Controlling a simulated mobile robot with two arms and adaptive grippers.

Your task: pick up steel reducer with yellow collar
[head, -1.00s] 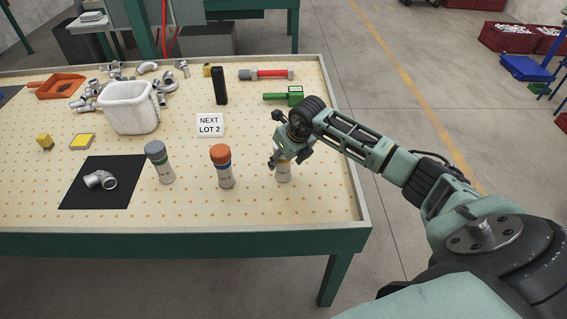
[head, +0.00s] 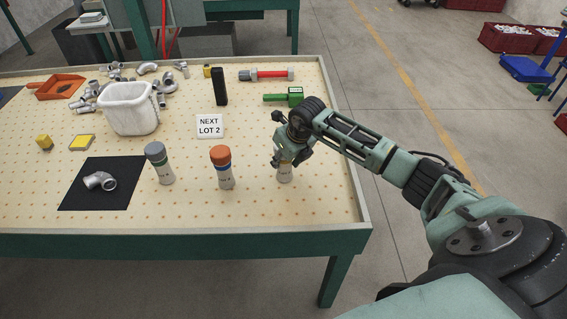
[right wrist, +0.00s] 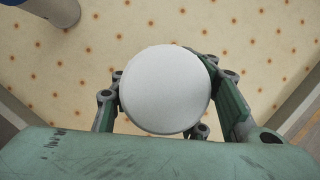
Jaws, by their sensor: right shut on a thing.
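My right gripper (head: 285,160) is at the right part of the table, shut around a pale upright cylinder with a white cap (head: 285,174). Its round white top (right wrist: 165,90) fills the middle of the right wrist view, between the fingers. A yellowish band shows faintly on it just below the fingers. The cylinder seems to stand on the table. I cannot make out a steel reducer with a yellow collar among the small grey pipe fittings (head: 168,82) at the back left. My left gripper is not in view.
An orange-capped cylinder (head: 222,168) and a grey-capped one (head: 159,163) stand to the left. A black mat (head: 122,191) bears a metal elbow (head: 99,181). Behind are a white bin (head: 130,115), a lot sign (head: 210,126) and a green tool (head: 285,97).

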